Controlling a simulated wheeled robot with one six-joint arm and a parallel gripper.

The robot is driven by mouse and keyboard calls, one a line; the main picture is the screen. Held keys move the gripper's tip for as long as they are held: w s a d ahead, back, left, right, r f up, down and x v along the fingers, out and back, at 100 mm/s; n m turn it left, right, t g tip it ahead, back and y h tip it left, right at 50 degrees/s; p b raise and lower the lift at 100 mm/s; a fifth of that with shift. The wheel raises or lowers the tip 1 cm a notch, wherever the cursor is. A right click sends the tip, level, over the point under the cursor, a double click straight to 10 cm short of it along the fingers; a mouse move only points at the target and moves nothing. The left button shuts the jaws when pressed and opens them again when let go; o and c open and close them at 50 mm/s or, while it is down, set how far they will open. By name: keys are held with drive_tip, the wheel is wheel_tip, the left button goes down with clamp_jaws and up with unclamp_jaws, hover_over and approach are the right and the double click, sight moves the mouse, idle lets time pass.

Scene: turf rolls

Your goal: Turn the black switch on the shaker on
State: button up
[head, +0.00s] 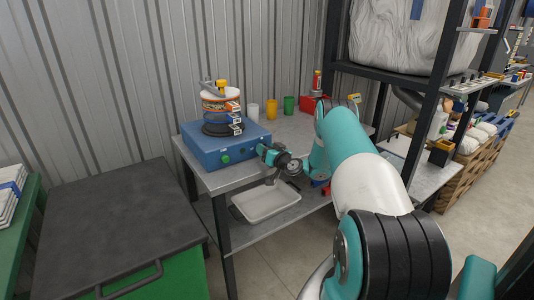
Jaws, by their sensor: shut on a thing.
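The shaker (207,148) is a blue box on a grey metal table, with a stack of round sieves (221,108) clamped on top. A green round knob (226,159) shows on its front face. My gripper (261,149) reaches in from the right and touches the front face near its right end. Its jaws are shut on a small part there, apparently the black switch. The switch itself is hidden behind the jaws, and I cannot tell which way it is turned.
White, yellow (271,107) and green (289,104) cups stand behind the shaker. A white tray (240,213) lies on the table's lower shelf. A dark-lidded green bin (110,225) stands at left. Black shelving (425,120) rises at right, close to my arm.

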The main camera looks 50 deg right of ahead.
drive_tip(key=o, duration=0.9)
drive_tip(key=shift+o, duration=0.2)
drive_tip(key=b+v, duration=1.7)
drive_tip(key=b, duration=0.4)
drive_tip(key=shift+s, duration=0.2)
drive_tip(key=shift+a, duration=0.1)
drive_tip(key=shift+c, duration=0.4)
